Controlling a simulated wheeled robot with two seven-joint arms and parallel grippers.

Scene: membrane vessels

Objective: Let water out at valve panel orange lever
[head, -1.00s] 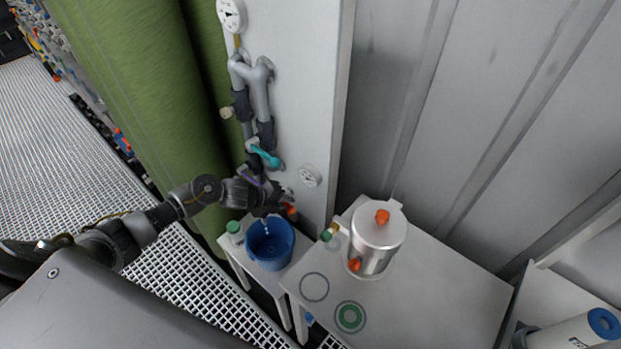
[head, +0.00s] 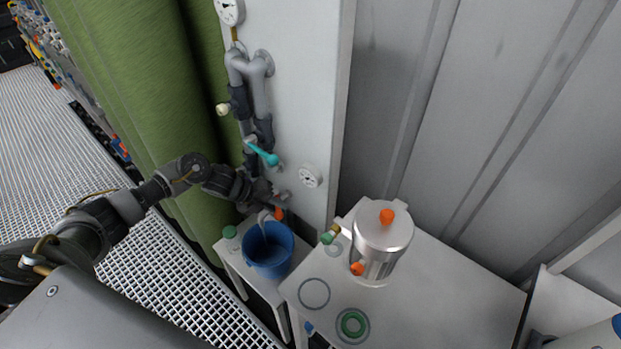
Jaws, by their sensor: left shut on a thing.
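The orange lever (head: 280,214) shows low on the white valve panel (head: 297,110), with only its orange end visible beside my gripper. My left gripper (head: 271,199) is at the lever, shut on it, and hides most of the valve. A blue bucket (head: 270,262) stands upright just below. A pale grey stream (head: 264,226) runs from under the gripper into the bucket. A teal lever (head: 264,154) sits higher on the pipes. My right gripper is not in view.
The bucket and a green-capped bottle (head: 230,240) stand on a small white stand. A steel vessel (head: 380,245) with orange knobs stands on the white table (head: 440,300) to the right. Tall green cylinders (head: 140,90) flank the panel's left.

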